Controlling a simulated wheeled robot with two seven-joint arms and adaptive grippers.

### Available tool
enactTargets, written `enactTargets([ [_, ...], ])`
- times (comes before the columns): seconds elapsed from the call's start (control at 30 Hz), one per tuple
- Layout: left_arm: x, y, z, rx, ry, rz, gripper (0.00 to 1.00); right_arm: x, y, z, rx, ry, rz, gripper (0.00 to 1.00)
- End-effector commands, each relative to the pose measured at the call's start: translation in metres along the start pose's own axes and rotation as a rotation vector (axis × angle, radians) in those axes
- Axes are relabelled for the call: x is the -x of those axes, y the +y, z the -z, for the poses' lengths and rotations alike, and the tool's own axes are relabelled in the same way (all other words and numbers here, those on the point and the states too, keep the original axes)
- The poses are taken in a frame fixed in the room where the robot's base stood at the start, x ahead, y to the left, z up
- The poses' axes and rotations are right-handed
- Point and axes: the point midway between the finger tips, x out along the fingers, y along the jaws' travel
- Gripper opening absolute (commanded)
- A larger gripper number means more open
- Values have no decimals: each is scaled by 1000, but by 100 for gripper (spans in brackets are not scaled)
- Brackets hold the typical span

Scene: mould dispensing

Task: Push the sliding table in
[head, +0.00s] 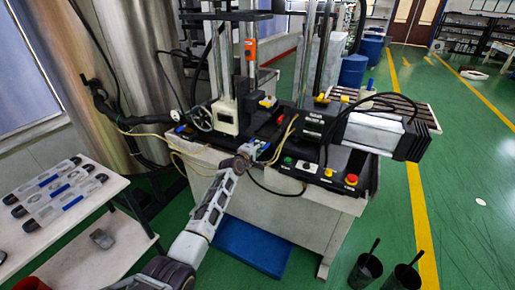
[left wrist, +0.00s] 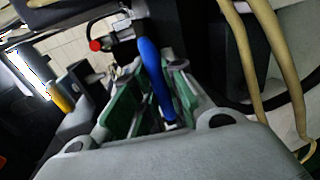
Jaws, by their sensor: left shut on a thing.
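A blue handle (left wrist: 155,75) stands between the green-padded fingers of my left gripper (left wrist: 152,92) in the left wrist view, and the gripper is shut on it. In the head view my left gripper (head: 246,153) is at the front edge of the machine bench, left of the button panel (head: 301,169). The blue handle is hard to make out there behind the fingers. The sliding table itself cannot be told clearly from the dark machine parts around the gripper. My right gripper is in neither view.
The machine (head: 225,115) has a column, a handwheel and hoses. Yellowish cables (left wrist: 262,70) run close to the right of my left gripper. A white side table (head: 75,215) with moulds (head: 52,192) stands at left. Two black cups (head: 365,271) stand on the floor at lower right.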

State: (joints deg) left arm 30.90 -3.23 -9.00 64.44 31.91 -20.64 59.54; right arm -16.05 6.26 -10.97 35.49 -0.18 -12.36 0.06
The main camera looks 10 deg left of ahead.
Motion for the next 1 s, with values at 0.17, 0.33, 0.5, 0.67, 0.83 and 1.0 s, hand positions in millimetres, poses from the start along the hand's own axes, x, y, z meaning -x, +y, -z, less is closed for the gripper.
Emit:
enactTargets([
  [0.17,-1,2,-6,0,-9,-2,34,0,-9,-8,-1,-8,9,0],
  [0.33,-1,2,-4,0,-5,-2,35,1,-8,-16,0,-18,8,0],
  [0.5,0,2,-2,0,-3,-2,35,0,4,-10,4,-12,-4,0],
  [0.67,2,1,-2,1,-2,-2,35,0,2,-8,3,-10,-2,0],
  [0.83,8,1,-2,1,-3,-2,35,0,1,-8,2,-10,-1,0],
  [1.0,17,1,-3,1,-3,-3,35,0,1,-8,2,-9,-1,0],
])
